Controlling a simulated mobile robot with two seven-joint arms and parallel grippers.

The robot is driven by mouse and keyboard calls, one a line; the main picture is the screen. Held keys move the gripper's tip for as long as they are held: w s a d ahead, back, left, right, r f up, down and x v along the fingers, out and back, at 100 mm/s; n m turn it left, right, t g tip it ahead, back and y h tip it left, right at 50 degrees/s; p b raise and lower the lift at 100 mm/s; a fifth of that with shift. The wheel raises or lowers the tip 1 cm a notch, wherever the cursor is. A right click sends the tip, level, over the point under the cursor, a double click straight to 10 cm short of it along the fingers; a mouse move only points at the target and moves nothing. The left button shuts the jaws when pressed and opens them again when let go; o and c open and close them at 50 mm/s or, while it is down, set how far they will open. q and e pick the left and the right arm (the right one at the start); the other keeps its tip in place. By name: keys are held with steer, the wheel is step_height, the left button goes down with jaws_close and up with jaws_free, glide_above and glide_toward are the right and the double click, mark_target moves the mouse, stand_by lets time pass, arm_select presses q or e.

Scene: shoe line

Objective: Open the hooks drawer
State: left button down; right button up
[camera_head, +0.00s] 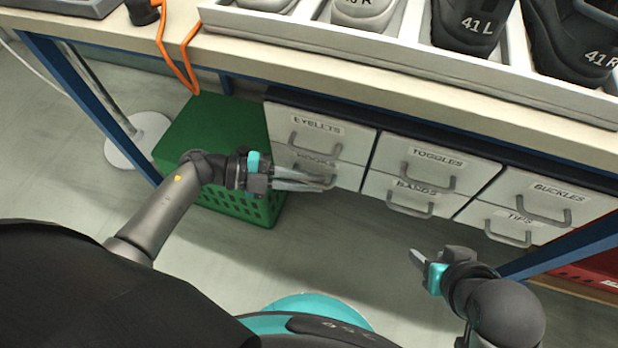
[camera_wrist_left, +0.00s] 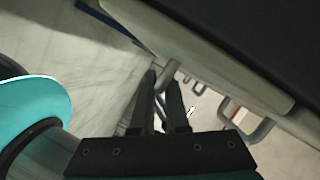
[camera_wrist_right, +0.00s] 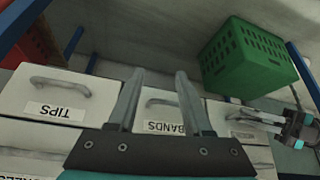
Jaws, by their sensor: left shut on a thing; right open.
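The hooks drawer (camera_head: 349,175) is a pale drawer in the lower left of the drawer unit, under the eyelets drawer (camera_head: 345,145). Its front looks about flush with its neighbours. My left gripper (camera_head: 328,182) is shut on its grey bar handle, and the fingers partly cover handle and label. In the left wrist view the handle (camera_wrist_left: 166,72) runs between the fingertips (camera_wrist_left: 162,90). The right wrist view also shows the left gripper (camera_wrist_right: 240,118) at this drawer. My right gripper (camera_head: 418,260) is open and empty, apart from the drawers; its fingers (camera_wrist_right: 158,85) show in the right wrist view.
The toggles (camera_head: 465,172), bands (camera_head: 379,187), buckles (camera_head: 525,187) and tips (camera_head: 475,215) drawers look closed. A green crate (camera_head: 225,120) stands left of the unit, close behind my left gripper. The tabletop (camera_head: 340,70) overhangs the drawers. The floor (camera_head: 335,245) in front is clear.

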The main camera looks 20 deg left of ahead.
stand_by(0.5)
arm_select(q)
steer(key=s+p, duration=0.8)
steer(key=s, duration=1)
steer(key=shift+s+a, duration=0.2)
steer(key=shift+a, duration=0.25)
arm_select(e)
steer(key=s+d+f+g, duration=0.1)
steer(key=s+f, duration=0.1)
steer(key=f, duration=0.5)
steer(key=s+d+f+g, duration=0.1)
steer(key=s+f+g, duration=0.1)
steer(key=f, duration=0.5)
steer(key=shift+s+f+g+h, duration=0.15)
steer(key=shift+s+g+h, duration=0.2)
steer(key=shift+s, duration=0.2)
arm_select(q)
steer(key=c, duration=1.2)
jaws_free()
